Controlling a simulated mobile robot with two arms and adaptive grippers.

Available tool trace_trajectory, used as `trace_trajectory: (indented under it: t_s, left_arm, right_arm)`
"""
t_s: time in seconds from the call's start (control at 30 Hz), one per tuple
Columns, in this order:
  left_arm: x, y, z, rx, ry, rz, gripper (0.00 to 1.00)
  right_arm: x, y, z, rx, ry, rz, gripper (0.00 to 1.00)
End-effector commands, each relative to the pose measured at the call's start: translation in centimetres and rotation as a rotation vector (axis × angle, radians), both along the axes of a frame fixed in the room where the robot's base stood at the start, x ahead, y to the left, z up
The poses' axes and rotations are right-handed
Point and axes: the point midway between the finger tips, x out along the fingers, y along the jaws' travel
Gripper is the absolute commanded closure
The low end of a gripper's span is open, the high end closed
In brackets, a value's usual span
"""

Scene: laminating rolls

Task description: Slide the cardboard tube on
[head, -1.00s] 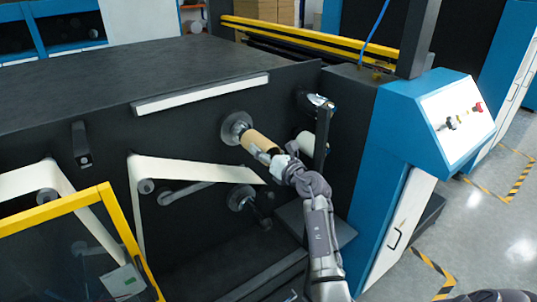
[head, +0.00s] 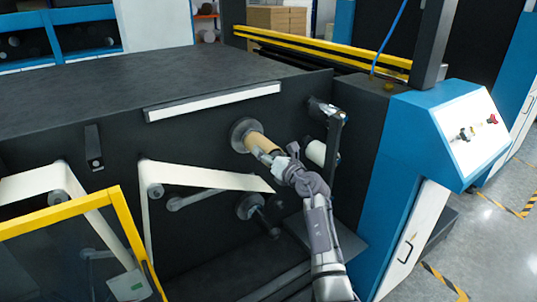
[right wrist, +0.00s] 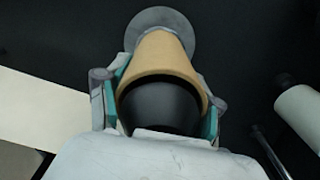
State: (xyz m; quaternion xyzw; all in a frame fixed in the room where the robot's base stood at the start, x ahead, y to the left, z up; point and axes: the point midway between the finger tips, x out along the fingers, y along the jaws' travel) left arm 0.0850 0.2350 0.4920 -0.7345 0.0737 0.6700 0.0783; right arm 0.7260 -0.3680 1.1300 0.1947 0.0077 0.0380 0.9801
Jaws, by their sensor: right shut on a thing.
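The tan cardboard tube (head: 261,145) is in line with the upper spindle on the dark machine face. Its far end is close to the round grey flange (head: 240,133). In the right wrist view the tube (right wrist: 158,55) lies between the two fingers, and a short grey piece shows between it and the flange (right wrist: 160,22). Its near end shows a dark grey interior; how far the spindle reaches inside is hard to tell. My right gripper (head: 278,162) is shut on the tube's near end; it also shows in the right wrist view (right wrist: 160,95). My left gripper is not in view.
A second flanged spindle (head: 249,207) sits below. A white roll (head: 316,153) and a dark upright arm (head: 334,142) are close to the right of my gripper.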

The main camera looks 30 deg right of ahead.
Motion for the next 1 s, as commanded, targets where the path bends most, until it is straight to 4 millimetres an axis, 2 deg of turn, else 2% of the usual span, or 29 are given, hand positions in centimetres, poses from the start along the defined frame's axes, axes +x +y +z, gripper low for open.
trace_trajectory:
  t_s: [0.33,0.37,0.53,0.87,1.0]
  left_arm:
    - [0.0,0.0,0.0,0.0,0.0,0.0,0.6]
    - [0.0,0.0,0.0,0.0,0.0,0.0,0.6]
    - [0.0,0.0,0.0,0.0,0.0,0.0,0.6]
    - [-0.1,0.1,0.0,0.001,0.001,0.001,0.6]
    - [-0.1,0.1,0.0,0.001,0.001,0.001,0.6]
  right_arm:
    - [0.0,0.0,0.1,0.0,-0.001,0.0,0.69]
    - [0.0,0.0,0.1,0.0,-0.001,0.0,0.32]
    - [0.0,0.0,0.0,0.0,-0.001,0.0,0.05]
    - [-0.1,0.0,0.0,0.0,0.0,0.0,0.05]
    - [-1.2,-0.2,-0.1,-0.001,0.001,-0.002,0.05]
